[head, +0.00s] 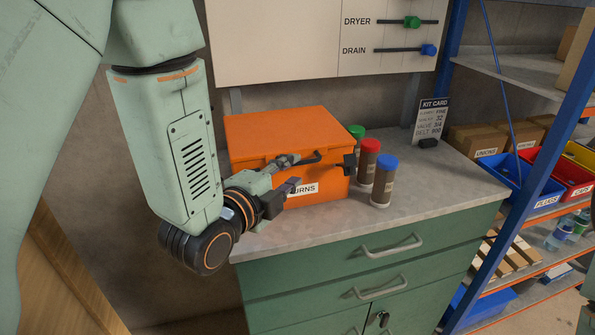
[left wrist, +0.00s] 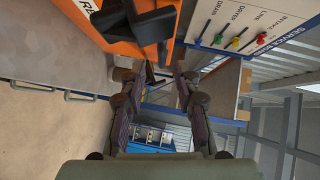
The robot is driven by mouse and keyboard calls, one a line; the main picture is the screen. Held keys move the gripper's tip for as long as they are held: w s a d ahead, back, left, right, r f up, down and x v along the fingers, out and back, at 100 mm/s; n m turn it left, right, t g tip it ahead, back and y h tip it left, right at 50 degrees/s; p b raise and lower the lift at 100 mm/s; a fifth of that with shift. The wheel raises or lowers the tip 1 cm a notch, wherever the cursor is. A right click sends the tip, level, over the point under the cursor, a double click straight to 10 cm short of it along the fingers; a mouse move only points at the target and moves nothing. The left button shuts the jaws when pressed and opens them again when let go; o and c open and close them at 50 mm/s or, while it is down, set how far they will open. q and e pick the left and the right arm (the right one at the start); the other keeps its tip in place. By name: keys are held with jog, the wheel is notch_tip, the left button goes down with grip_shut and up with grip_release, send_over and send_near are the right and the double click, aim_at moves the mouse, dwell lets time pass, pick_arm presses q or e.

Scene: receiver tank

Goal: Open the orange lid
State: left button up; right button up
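The orange lid (head: 285,128) lies shut on an orange box (head: 325,190) on the workbench. A dark handle (head: 311,157) runs along the lid's front edge, and a dark block sits at its right end. The box's white label is partly hidden by my left gripper (head: 296,172). This gripper is in front of the box, just below the handle, with its fingers apart and pointing right. In the left wrist view the gripper (left wrist: 157,82) is open and empty, with the orange box (left wrist: 112,30) and dark handle parts above the fingers. My right gripper is not seen.
Jars with green (head: 357,131), red (head: 371,145) and blue (head: 388,163) caps stand close to the box's right side. A kit card (head: 431,115) stands farther back. The grey worktop (head: 440,180) is clear at right. A shelf rack with bins stands beyond it.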

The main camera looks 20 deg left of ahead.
aim_at(299, 163)
pick_arm(q)
jog(key=x, duration=0.3)
jog(key=shift+w+a+r, duration=0.1)
jog(key=shift+a, duration=0.1)
jog(key=shift+w+d, duration=0.15)
jog(key=shift+w, duration=0.1)
jog(key=shift+c, duration=0.2)
jog(key=c, duration=0.3)
grip_shut()
